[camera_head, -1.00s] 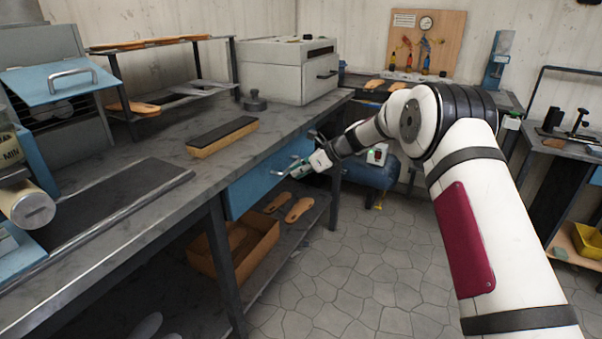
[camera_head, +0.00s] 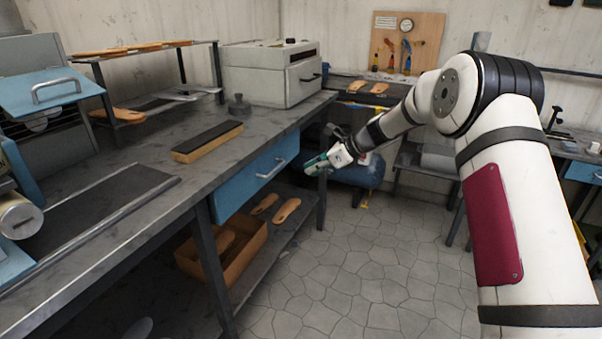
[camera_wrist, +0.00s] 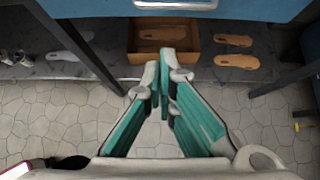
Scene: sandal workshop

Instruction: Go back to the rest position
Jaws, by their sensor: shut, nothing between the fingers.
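My gripper (camera_head: 318,164) is in the middle of the head view, in the air in front of the blue drawer (camera_head: 257,177) under the workbench (camera_head: 151,192). It is apart from the drawer handle. In the wrist view my gripper (camera_wrist: 164,72) has its green and grey fingers together, with nothing held. The blue drawer front (camera_wrist: 232,8) with its handle lies beyond the fingertips at the top of that view. The drawer looks closed. My arm reaches from the right side of the head view.
A cardboard box (camera_head: 257,246) holding a sole stands on the lower shelf, with loose soles (camera_head: 287,210) beside it. A sanding block (camera_head: 207,141) and a grey machine (camera_head: 270,73) are on the bench. The tiled floor (camera_head: 375,265) is clear below my arm.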

